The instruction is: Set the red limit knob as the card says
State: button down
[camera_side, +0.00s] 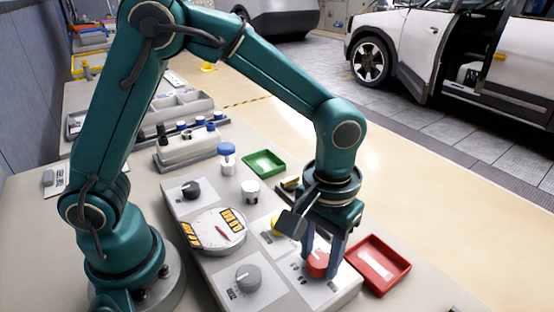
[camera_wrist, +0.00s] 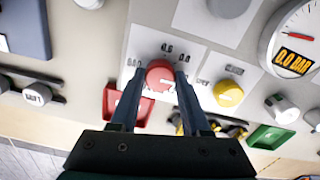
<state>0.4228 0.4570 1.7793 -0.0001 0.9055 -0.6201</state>
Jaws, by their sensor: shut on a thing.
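The red limit knob (camera_side: 317,264) sits on the front right plate of the grey control panel (camera_side: 208,263). It also shows in the wrist view (camera_wrist: 160,76), with a short white mark on its face and small printed numbers around it, too blurred to read surely. My gripper (camera_side: 322,260) points down over the knob, one finger on each side, shut on it. In the wrist view my gripper (camera_wrist: 158,74) also has the knob between its fingertips. I cannot pick out a readable card.
A yellow knob (camera_wrist: 228,93), a grey knob (camera_side: 247,277) and a black knob (camera_side: 191,189) share the panel. A red tray (camera_side: 380,262) lies right of it, a green tray (camera_side: 263,163) behind. A blue-topped part (camera_side: 227,155) and a white cap (camera_side: 251,189) stand close by.

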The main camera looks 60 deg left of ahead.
aim_at(319, 259)
jog(key=shift+r, duration=0.1)
jog(key=shift+c, duration=1.9)
grip_release()
jog(key=shift+r, duration=2.55)
